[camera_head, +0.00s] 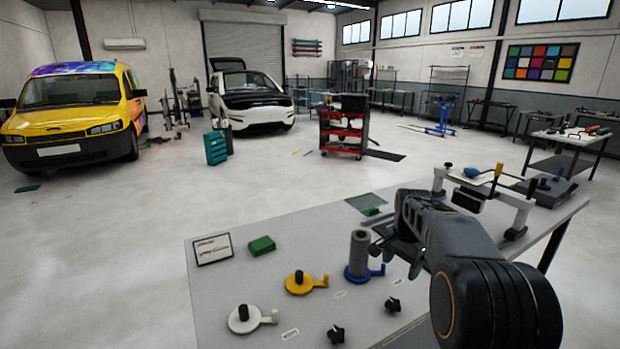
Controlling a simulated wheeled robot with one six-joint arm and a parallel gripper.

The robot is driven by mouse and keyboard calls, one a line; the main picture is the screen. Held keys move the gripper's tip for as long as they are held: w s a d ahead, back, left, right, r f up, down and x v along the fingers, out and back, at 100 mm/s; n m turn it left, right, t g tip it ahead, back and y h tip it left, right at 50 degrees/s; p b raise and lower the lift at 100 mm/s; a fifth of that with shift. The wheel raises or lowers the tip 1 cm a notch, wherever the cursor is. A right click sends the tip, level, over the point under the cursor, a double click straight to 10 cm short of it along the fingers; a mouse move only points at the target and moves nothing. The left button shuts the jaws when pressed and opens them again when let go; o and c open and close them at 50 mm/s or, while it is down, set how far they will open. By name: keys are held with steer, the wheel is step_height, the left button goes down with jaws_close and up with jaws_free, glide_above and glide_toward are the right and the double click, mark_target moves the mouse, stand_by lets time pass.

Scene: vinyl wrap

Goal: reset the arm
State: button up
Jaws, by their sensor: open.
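My gripper (393,250) is at the end of my dark grey arm, which reaches in from the lower right over the grey table (225,290). Its fingers are open and seen partly from behind. They are just right of a grey cylinder (360,250) that stands upright on a blue base with a handle (357,273). I cannot tell whether they touch it. Nothing shows between the fingers. My arm hides part of the table's right side.
On the table are a yellow handled disc (300,284), a white handled disc (245,319), black knobs (392,305), a green block (262,246), a framed card (213,249) and a clamp-like frame (510,199). A red tool cart (342,133) and open floor lie beyond.

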steer(key=s+a+n+t, duration=0.1)
steer(key=s+a+n, duration=0.2)
steer(key=s, duration=0.4)
steer(key=s+a+n+t, duration=0.1)
steer(key=s+a+n, duration=0.3)
steer(key=s, duration=0.4)
steer(key=s+a+f+n+t, duration=0.1)
steer(key=s+a+n, duration=0.2)
steer(key=s, duration=0.4)
steer(key=shift+s+a+n+p, duration=0.15)
steer(key=shift+s+n+p, duration=0.2)
steer(key=shift+n, duration=0.25)
steer(key=shift+f, duration=0.1)
